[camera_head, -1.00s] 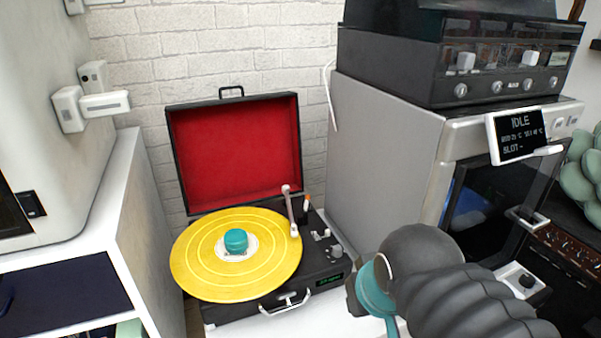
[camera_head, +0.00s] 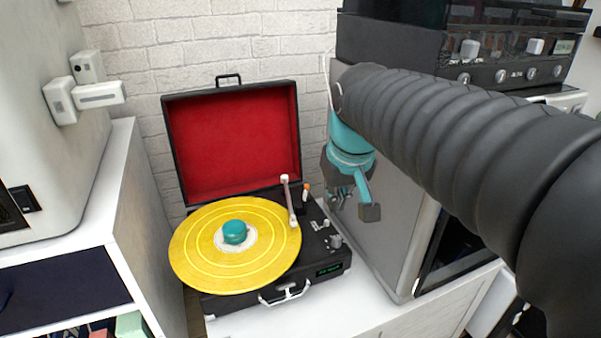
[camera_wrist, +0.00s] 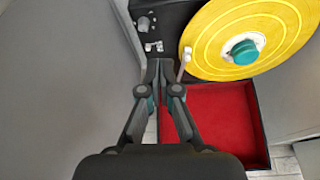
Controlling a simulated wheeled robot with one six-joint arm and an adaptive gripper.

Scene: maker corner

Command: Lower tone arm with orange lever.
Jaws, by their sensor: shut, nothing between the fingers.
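The record player (camera_head: 330,268) is an open black case with a red-lined lid (camera_head: 240,140) and a yellow record (camera_head: 205,262). Its pale tone arm (camera_head: 290,203) lies along the record's right side; I cannot tell whether its tip touches the record. The small orange lever (camera_head: 306,189) stands just right of the tone arm. My gripper (camera_head: 338,198) is shut and empty, to the right of the lever in the head view. In the wrist view, my gripper (camera_wrist: 164,72) appears over the deck beside the tone arm (camera_wrist: 184,66), and the lever is hidden.
A grey machine (camera_head: 385,230) stands close to the right of the player, with a black unit (camera_head: 400,45) on top. A white cabinet (camera_head: 150,215) stands at the left. The white tabletop (camera_head: 350,308) is clear in front of the player.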

